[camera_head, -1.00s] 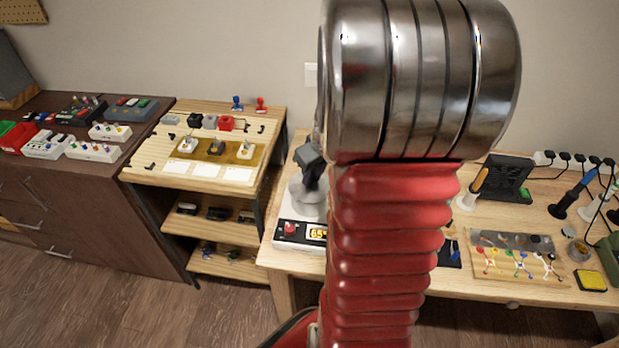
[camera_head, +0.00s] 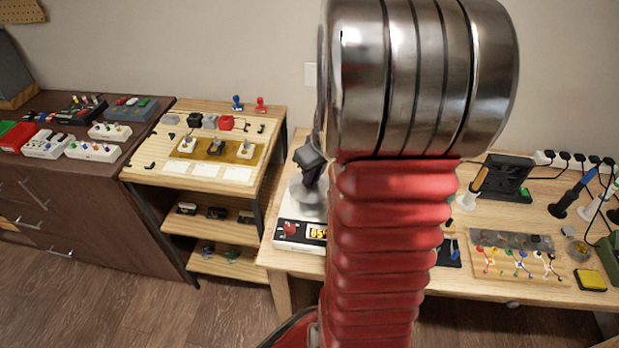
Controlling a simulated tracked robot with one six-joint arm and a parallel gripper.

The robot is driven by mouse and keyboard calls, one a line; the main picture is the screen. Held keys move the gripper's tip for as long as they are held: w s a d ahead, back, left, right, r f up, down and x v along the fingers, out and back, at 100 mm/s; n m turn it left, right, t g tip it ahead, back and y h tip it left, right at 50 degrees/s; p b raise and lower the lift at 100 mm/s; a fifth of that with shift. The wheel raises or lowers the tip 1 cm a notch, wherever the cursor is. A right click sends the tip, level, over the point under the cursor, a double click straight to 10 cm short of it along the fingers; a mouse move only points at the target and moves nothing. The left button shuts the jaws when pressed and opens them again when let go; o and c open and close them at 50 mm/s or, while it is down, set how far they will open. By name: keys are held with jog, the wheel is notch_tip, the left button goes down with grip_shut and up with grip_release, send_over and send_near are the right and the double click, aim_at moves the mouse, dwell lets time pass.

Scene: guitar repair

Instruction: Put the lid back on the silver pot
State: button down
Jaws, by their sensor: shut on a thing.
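The silver pot (camera_head: 305,200) stands on a white hot plate (camera_head: 296,231) with a lit orange display, at the left end of the wooden workbench. My gripper (camera_head: 312,174), dark and small in view, is right above the pot and shut on the lid. My own red arm and its metal joint hide the right side of the pot and most of the gripper. I cannot clearly tell the lid's edge from the pot, or whether the two touch.
The workbench (camera_head: 385,280) holds a board of coloured wires (camera_head: 515,258), a black fan unit (camera_head: 507,178), soldering tools and a yellow sponge (camera_head: 590,280) on the right. To the left are a wooden shelf stand (camera_head: 190,170) with switches and a brown cabinet (camera_head: 95,200) with pedals.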

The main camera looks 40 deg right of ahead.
dwell(0.7)
jog(key=c, duration=1.6)
grip_release()
jog(key=o, duration=0.5)
jog(key=shift+r, duration=3.5)
grip_shut()
